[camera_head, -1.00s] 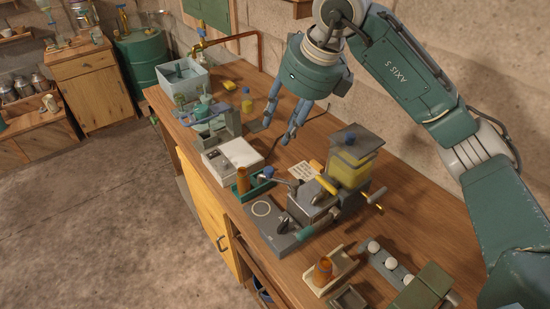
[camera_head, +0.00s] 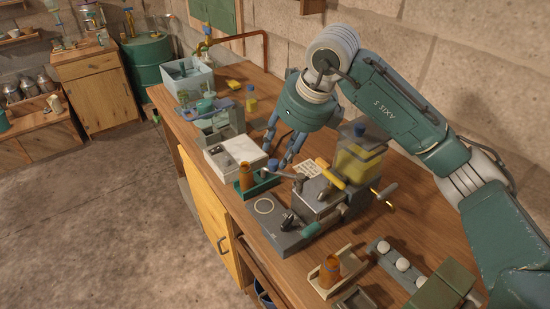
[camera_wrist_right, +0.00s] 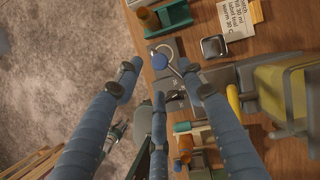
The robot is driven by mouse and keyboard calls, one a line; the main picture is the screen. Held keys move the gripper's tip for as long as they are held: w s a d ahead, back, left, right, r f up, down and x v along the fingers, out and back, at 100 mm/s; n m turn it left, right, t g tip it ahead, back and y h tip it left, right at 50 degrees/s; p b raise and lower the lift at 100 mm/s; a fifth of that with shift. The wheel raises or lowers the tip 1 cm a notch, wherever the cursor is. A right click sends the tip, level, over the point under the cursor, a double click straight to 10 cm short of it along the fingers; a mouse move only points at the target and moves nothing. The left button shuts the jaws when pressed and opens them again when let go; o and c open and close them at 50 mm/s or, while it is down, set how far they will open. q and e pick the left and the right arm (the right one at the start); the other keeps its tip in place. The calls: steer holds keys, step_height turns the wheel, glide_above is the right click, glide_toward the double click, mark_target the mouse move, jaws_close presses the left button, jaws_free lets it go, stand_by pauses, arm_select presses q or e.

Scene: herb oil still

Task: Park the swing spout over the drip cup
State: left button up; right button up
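The swing spout is a thin grey arm (camera_head: 289,174) with a blue knob (camera_head: 272,163) on the machine under the yellow tank. The knob also shows in the right wrist view (camera_wrist_right: 163,60), just past the fingertips. My right gripper (camera_head: 281,154) is above the knob, fingers pointing down; in the wrist view its three blue fingers (camera_wrist_right: 160,80) are spread and empty. Contact with the knob cannot be told. A small square metal cup (camera_wrist_right: 214,46) near the knob may be the drip cup; I cannot tell for sure. My left gripper is out of view.
The yellow tank (camera_head: 355,163) and yellow-handled lever (camera_head: 328,172) stand right of the gripper. An amber bottle (camera_head: 246,176) stands in a green holder (camera_head: 262,187). A white box (camera_head: 236,153) is to the left. A ringed grey plate (camera_head: 266,222) lies in front, bare at the ring.

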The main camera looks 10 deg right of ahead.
mark_target(274, 162)
steer(key=p+x, duration=0.1)
steer(key=x, duration=0.3)
steer(key=shift+f, duration=0.15)
steer(key=shift+x, duration=0.75)
steer(key=shift+c, duration=0.7)
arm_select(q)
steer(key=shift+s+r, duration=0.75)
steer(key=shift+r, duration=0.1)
arm_select(e)
jaws_close()
